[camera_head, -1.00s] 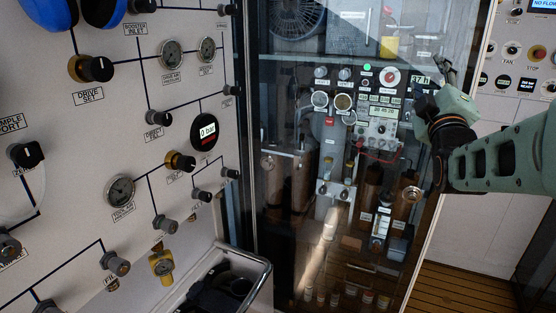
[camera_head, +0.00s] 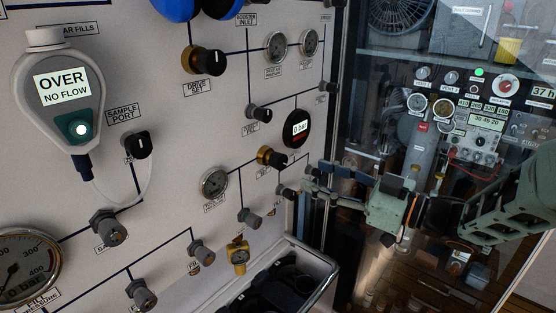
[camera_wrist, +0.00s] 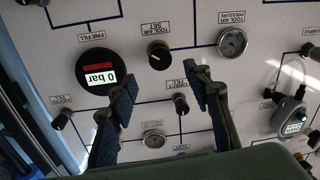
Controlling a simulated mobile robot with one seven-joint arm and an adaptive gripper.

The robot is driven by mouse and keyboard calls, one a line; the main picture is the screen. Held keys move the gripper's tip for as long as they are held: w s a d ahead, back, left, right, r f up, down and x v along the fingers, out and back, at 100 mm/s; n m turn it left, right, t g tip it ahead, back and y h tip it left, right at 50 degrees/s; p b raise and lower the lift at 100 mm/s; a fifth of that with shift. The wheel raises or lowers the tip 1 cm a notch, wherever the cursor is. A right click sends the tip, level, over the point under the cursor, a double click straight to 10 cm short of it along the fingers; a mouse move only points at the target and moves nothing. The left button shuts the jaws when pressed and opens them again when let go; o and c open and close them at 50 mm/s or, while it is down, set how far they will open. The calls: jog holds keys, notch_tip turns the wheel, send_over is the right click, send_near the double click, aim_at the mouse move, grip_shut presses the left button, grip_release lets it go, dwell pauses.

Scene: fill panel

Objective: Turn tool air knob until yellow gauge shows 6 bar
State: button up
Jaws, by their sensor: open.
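The tool air knob (camera_head: 271,156) is black with a brass collar on the pale panel. In the wrist view the knob (camera_wrist: 158,55) shows just beyond the fingertips, under an upside-down tool air label. The round tool air pressure gauge (camera_head: 214,183) is to its left; the gauge (camera_wrist: 232,41) also shows in the wrist view. Its reading is too small to tell, and its rim looks grey. My gripper (camera_head: 312,178) is open and empty, to the right of the knob. In the wrist view my gripper (camera_wrist: 163,78) has its fingers spread, apart from the knob.
A round digital display (camera_head: 296,128) reads 0 bar. A small knob (camera_head: 286,191) is close to my fingertips. A yellow fitting (camera_head: 238,255) is lower on the panel, above a bin (camera_head: 318,268). A glass-fronted cabinet (camera_head: 425,60) stands right. A handheld unit (camera_head: 60,90) reads OVER NO FLOW.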

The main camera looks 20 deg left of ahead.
aim_at(283, 163)
jog(key=x, duration=1)
jog(key=shift+w+a+p, duration=0.15)
jog(key=shift+a+p, duration=0.1)
jog(key=shift+p, duration=0.1)
jog(key=c, duration=1.2)
jog(key=shift+o, duration=0.2)
